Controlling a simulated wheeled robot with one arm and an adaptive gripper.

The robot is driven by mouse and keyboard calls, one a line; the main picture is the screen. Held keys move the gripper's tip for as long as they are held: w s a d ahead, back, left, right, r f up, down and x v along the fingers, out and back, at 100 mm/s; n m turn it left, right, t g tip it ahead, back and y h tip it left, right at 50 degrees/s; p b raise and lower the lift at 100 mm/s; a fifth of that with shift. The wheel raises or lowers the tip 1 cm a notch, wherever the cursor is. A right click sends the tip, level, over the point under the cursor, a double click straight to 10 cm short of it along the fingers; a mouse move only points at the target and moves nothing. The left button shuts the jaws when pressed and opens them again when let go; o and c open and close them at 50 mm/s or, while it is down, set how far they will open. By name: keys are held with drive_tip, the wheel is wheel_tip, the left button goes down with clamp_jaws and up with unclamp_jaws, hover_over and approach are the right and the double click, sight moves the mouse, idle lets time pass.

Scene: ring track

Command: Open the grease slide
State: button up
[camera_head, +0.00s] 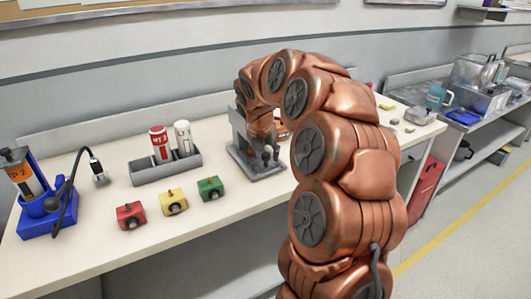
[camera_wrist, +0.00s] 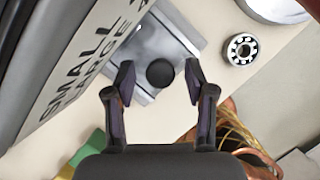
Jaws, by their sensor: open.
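A grey metal device (camera_head: 238,138) stands on the bench in the head view, partly hidden behind my arm. In the wrist view a black round knob (camera_wrist: 160,73) sits over its metal base plate (camera_wrist: 166,42). A tall grey panel (camera_wrist: 75,70) marked "SMALL" and another partly cut-off word stands at the left. I cannot tell for certain which part is the grease slide. My gripper (camera_wrist: 159,82) is open, with one finger on each side of the knob. No contact with it is visible.
Red (camera_head: 131,215), yellow (camera_head: 174,203) and green (camera_head: 210,188) blocks stand on the bench to the left. A grey tray (camera_head: 165,171) holds two cartridges. A blue-based P2 pump (camera_head: 47,222) stands far left. A bearing (camera_wrist: 241,48) lies right of the plate.

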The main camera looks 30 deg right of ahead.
drive_tip(key=shift+c, duration=0.2)
clamp_jaws()
idle(0.4)
